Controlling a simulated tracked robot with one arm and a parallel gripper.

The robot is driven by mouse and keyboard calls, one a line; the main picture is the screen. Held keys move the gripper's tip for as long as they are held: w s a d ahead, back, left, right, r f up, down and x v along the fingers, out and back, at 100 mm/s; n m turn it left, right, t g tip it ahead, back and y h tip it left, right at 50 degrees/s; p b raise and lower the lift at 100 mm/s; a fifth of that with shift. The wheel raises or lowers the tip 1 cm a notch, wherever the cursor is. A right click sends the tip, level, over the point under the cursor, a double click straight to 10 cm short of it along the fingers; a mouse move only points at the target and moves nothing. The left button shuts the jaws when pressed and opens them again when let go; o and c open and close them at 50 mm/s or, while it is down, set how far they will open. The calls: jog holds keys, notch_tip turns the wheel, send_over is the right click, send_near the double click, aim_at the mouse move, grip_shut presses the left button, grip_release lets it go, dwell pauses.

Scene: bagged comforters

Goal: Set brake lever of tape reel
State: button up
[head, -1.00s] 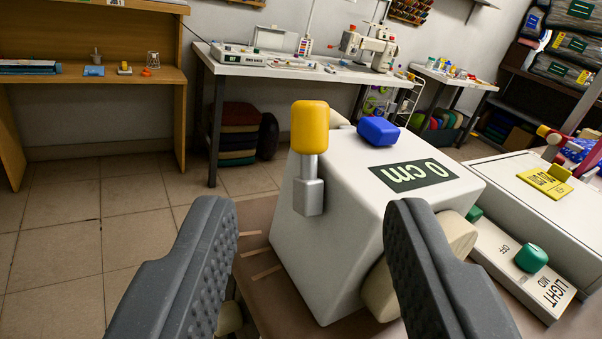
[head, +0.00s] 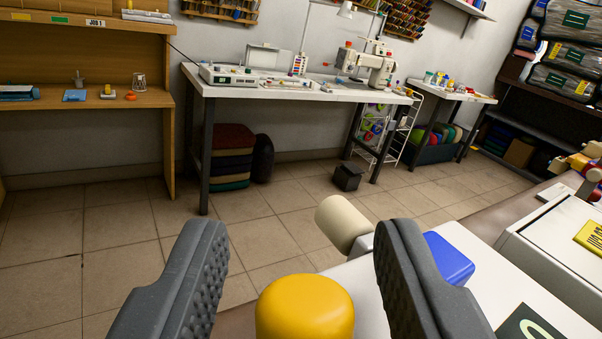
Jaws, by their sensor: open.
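The brake lever's yellow knob (head: 305,308) shows at the bottom middle of the head view, large and close. My gripper (head: 300,245) is open, with one dark padded finger on each side of the knob. I cannot tell whether either finger touches it. The lever's metal stem is hidden below the frame. The white tape reel box (head: 400,290) lies to the right, partly behind the right finger. A blue button (head: 449,258) on its top is partly covered by that finger. Part of the dark display (head: 530,328) is cut off at the bottom right.
A cream roller (head: 343,222) stands out behind the reel box. A white housing with a yellow label (head: 590,238) is at the right. A sewing table (head: 300,90) and a wooden desk (head: 90,98) stand farther back, with open tiled floor between.

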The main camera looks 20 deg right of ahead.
jog(key=shift+w+d, duration=0.15)
jog(key=shift+w, duration=0.8)
grip_shut()
jog(key=shift+w+a+f+n+g, duration=0.2)
jog(key=shift+n+g, duration=0.1)
jog(key=shift+g, duration=0.2)
jog(key=shift+w+a+f+n+g, duration=0.1)
jog(key=shift+w+n+g, duration=0.15)
jog(key=shift+g, duration=0.25)
jog(key=shift+f+n+g, duration=0.25)
jog(key=shift+g, duration=0.15)
grip_release()
